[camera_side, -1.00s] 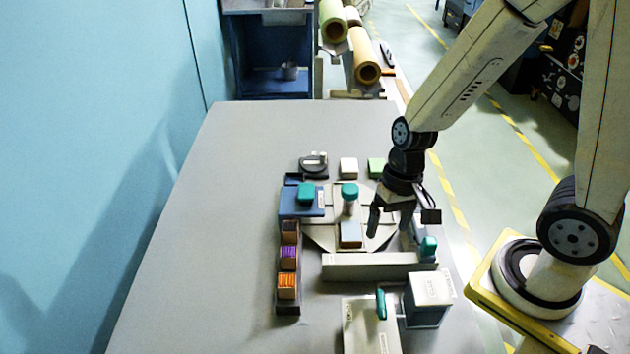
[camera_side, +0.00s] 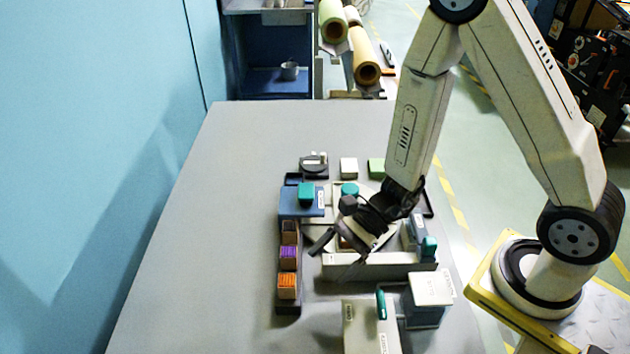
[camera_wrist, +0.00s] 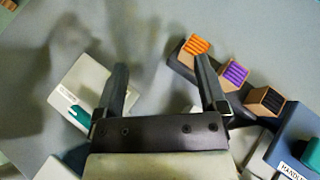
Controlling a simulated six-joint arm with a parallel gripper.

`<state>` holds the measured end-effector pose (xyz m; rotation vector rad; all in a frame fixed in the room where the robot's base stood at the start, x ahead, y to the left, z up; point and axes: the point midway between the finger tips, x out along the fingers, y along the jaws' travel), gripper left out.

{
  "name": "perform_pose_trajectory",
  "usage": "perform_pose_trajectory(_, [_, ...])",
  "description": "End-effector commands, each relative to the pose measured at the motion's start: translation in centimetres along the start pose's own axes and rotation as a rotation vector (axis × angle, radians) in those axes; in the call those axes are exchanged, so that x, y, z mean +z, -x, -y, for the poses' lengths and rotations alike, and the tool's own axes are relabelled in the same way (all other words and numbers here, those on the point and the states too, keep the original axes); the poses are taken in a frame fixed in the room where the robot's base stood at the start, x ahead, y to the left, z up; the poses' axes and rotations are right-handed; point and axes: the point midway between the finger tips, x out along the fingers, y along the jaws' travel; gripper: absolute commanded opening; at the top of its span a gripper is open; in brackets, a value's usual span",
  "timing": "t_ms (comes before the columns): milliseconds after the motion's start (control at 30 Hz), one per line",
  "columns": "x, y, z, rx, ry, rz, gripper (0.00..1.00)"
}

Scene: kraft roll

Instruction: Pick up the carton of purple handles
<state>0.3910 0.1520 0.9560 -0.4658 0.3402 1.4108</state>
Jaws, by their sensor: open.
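The carton of purple handles (camera_side: 288,251) sits in the middle of a dark rack (camera_side: 288,307) at the left of the group. A carton of dark handles (camera_side: 290,228) is behind it and a carton of orange handles (camera_side: 287,287) in front. My gripper (camera_side: 332,260) is open and empty, tilted, to the right of the rack and apart from the cartons. In the wrist view, the purple carton (camera_wrist: 233,77) lies just right of my right finger, between the orange carton (camera_wrist: 190,50) and the dark carton (camera_wrist: 265,101). My open fingers (camera_wrist: 160,72) have nothing between them.
A blue box (camera_side: 296,207) with a teal top piece stands behind the rack. A long pale block (camera_side: 375,270) lies under and right of my gripper. A white box with a teal handle (camera_side: 365,325) and a blue-white box (camera_side: 428,300) are in front. The table's left side is clear.

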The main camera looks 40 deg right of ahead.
Motion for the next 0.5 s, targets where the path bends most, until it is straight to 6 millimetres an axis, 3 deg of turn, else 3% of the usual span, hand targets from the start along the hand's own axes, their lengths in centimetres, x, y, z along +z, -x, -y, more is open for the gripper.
perform_pose_trajectory(200, [-1.8,-0.9,2.7,-0.214,-0.187,0.059,0.91])
perform_pose_trajectory(500, [-5.1,-0.5,5.7,-0.490,-0.359,0.085,0.91])
